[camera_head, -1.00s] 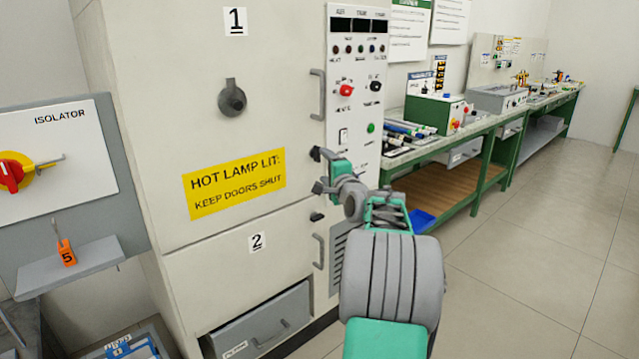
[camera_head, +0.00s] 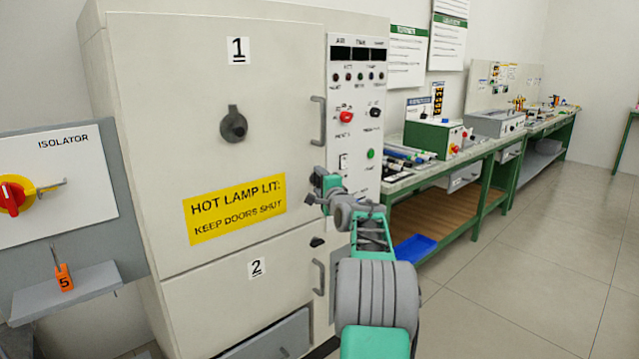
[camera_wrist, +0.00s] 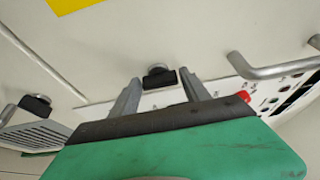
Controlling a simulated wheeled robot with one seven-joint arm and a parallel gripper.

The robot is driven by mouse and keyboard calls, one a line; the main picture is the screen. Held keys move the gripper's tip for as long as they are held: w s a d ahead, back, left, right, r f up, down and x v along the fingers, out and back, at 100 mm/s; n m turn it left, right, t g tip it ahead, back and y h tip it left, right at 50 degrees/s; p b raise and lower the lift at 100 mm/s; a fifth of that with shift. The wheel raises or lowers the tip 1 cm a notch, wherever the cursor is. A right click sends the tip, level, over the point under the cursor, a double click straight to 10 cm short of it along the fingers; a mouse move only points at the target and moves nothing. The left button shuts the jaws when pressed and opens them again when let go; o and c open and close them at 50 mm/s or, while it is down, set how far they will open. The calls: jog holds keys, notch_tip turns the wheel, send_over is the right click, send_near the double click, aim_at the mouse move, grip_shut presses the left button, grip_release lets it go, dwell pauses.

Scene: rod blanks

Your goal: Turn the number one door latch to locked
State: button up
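The number one door (camera_head: 180,110) is the upper cabinet door, marked "1", and looks shut. Its latch, a dark knob with a black bar (camera_wrist: 158,76), is at the door's right edge, below the door handle (camera_head: 317,120). In the wrist view, my gripper (camera_wrist: 160,80) is open, with one finger on each side of this latch. The fingertips are close to it; I cannot tell whether they touch. In the head view, my gripper (camera_head: 314,186) mostly hides the latch. Whether the latch is turned is unclear.
The number two door's latch (camera_head: 317,242) sits lower and also shows in the wrist view (camera_wrist: 36,104). The control panel (camera_head: 357,100) with knobs is just right of the latch. A green-framed bench (camera_head: 470,165) stands at right. The floor (camera_head: 510,260) there is clear.

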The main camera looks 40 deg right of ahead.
jog(key=c, duration=1)
